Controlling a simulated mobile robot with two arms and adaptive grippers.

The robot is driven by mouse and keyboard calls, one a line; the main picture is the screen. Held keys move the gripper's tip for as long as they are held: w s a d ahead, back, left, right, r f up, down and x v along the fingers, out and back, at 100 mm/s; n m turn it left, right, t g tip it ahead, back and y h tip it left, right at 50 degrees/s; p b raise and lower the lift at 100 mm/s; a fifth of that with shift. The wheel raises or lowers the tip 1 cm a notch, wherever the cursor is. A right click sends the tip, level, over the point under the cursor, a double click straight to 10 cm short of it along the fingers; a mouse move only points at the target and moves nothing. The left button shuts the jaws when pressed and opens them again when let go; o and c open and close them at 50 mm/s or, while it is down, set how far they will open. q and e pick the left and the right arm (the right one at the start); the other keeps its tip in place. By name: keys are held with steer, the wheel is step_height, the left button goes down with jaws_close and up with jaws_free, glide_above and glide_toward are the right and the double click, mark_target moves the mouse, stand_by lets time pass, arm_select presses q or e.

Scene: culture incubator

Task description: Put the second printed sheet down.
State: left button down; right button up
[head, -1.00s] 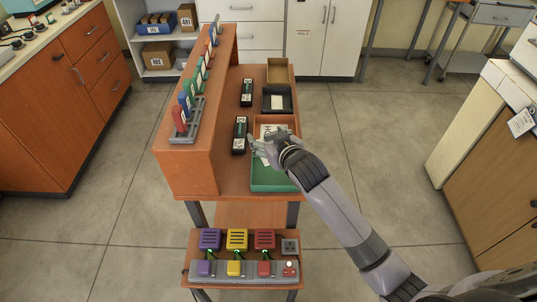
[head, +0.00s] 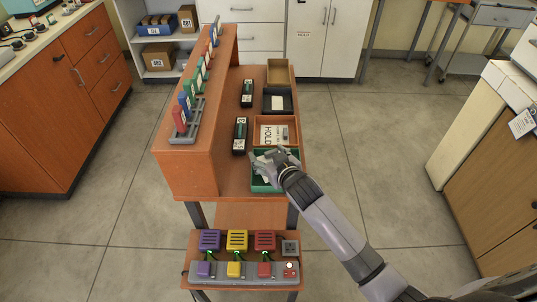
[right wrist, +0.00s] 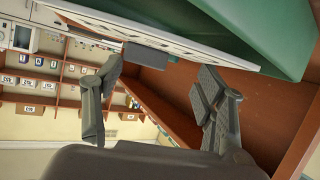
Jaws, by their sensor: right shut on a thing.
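My right gripper (head: 266,161) is over the green tray (head: 262,186) at the near end of the orange cart top. It is shut on a printed sheet, of which a pale part shows by the fingers in the head view. In the right wrist view, a white sheet with dark print (right wrist: 165,37) runs past the fingers (right wrist: 165,85), close beside the green tray wall (right wrist: 285,35). I cannot tell whether the sheet touches the tray. Another printed sheet, marked HOLD (head: 271,135), lies in the orange tray (head: 290,121) just beyond. My left gripper is not in view.
A black tray (head: 289,103) and a tan tray (head: 279,72) stand farther back. Two black labelled devices (head: 240,136) lie left of the trays. A raised shelf with a rack of coloured upright pieces (head: 184,125) borders the left. A button panel (head: 245,270) sits on the lower front shelf.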

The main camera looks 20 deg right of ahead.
steer(key=o, duration=1.2)
steer(key=shift+r, duration=0.1)
steer(key=shift+r, duration=0.25)
steer(key=v, duration=1.2)
steer(key=shift+f, duration=0.1)
